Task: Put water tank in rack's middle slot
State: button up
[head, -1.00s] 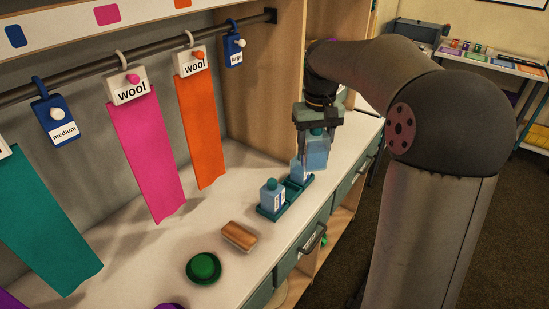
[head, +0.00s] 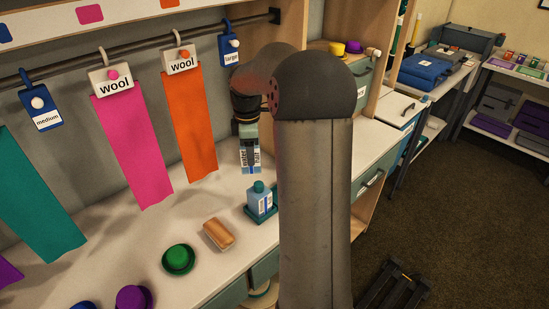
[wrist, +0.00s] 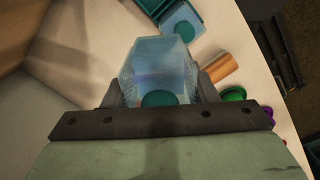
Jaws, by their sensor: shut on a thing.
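My gripper (head: 247,143) is shut on a translucent blue water tank (head: 250,162) with a pale label, held above the counter. In the wrist view, this tank (wrist: 158,65) and its teal cap sit between the two fingers. The teal rack (head: 249,213) stands on the counter, in front of and below the held tank. A blue tank with a teal cap (head: 262,201) stands upright in its near part. My arm hides the rack's far part, so I cannot tell what is in the middle slot. The rack also shows at the wrist view's top edge (wrist: 150,7).
A brown brush-like block (head: 218,234), a green hat (head: 178,259) and a purple hat (head: 133,298) lie along the counter. An orange cloth (head: 190,125) and a pink cloth (head: 133,150) hang from the rail, left of my gripper.

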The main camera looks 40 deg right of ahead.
jog(key=s+d+f+n, duration=0.3)
jog(key=d+f+n, duration=0.2)
jog(key=d+n, duration=0.25)
notch_tip(320, 180, down, 7)
jog(key=b, duration=0.4)
jog(key=shift+s+d, duration=0.15)
jog(key=shift+d, duration=0.1)
jog(key=shift+f, duration=0.35)
dwell(0.8)
jog(key=shift+f+b, duration=0.35)
jog(key=shift+f, duration=0.15)
jog(key=shift+f, duration=0.3)
jog(key=shift+f, duration=0.4)
dwell(0.4)
